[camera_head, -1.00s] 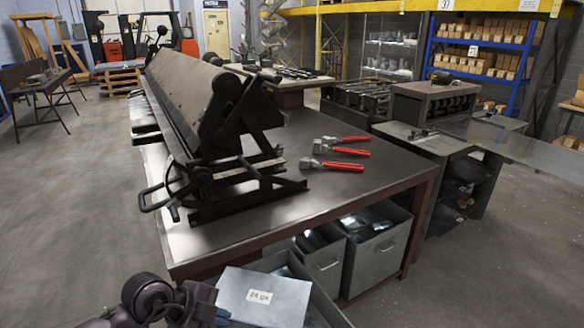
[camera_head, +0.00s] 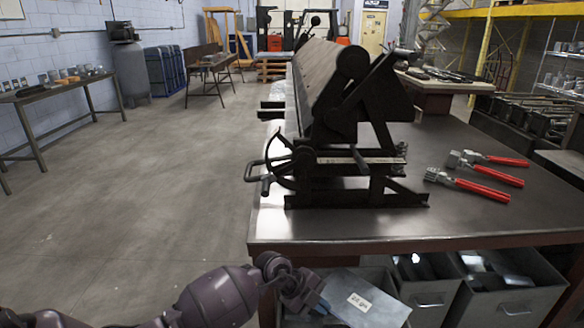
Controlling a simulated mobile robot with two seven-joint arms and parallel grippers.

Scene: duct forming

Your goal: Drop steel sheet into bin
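The steel sheet (camera_head: 364,302) is a flat grey piece with a small white label, low in the head view. My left gripper (camera_head: 318,302) comes in from the lower left, at the sheet's left edge, and appears shut on it. The finger contact is partly hidden by the wrist. The sheet is over an open grey metal bin (camera_head: 394,284) below the bench's front edge, covering much of its opening. I cannot tell how far it is above the bin floor. My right gripper is out of view.
The dark bench (camera_head: 470,224) bears a black bending machine (camera_head: 350,110) and red-handled hand tools (camera_head: 482,190). More grey bins with handles (camera_head: 512,302) stand under it at right. The floor (camera_head: 150,200) at left is clear. A side table (camera_head: 60,90) stands by the wall.

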